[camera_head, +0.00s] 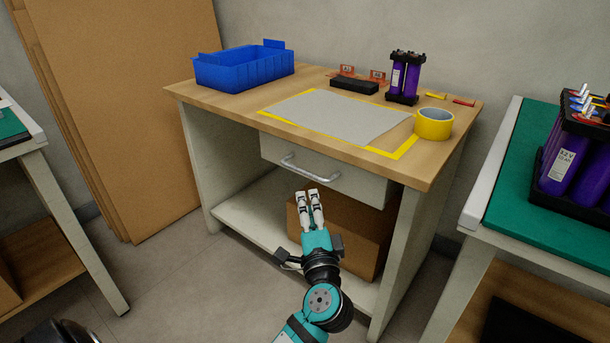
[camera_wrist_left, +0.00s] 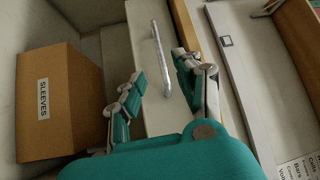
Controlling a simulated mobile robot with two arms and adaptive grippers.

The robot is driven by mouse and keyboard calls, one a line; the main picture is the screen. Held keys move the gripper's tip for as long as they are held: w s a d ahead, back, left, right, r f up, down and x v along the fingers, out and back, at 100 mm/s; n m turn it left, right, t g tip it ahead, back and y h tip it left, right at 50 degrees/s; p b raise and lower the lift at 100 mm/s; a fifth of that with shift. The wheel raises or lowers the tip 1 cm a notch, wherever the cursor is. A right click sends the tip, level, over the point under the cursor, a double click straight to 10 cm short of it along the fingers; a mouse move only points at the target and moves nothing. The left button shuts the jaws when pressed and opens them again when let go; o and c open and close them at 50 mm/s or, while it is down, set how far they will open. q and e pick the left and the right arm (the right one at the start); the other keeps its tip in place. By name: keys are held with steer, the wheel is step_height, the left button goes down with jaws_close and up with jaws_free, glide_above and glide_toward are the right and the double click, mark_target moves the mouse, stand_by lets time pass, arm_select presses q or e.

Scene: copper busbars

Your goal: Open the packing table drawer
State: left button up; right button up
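The packing table (camera_head: 455,168) has a pale drawer (camera_head: 360,186) under its wooden top, and the drawer looks shut. A metal bar handle (camera_head: 310,170) runs across the drawer front. My left gripper (camera_head: 309,193) is in front of the drawer, just below the handle in the head view. In the left wrist view, its two fingers (camera_wrist_left: 160,67) are apart with nothing held. The handle (camera_wrist_left: 161,58) shows in the gap between them, beyond the fingertips; I cannot tell whether they touch it. My right gripper is not in view.
A cardboard box (camera_head: 352,232), labelled "SLEEVES" in the wrist view, stands on the shelf below the drawer. The tabletop holds a blue bin (camera_head: 243,72), a grey mat (camera_head: 335,117), yellow tape (camera_head: 433,124) and purple cells (camera_head: 406,78). A green-topped table (camera_head: 540,215) stands at right.

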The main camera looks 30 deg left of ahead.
mark_target(303, 170)
arm_select(q)
steer(key=b+x, duration=0.2)
steer(key=x, duration=0.9)
steer(key=shift+w+a, duration=0.2)
steer(key=shift+c, duration=0.3)
jaws_close()
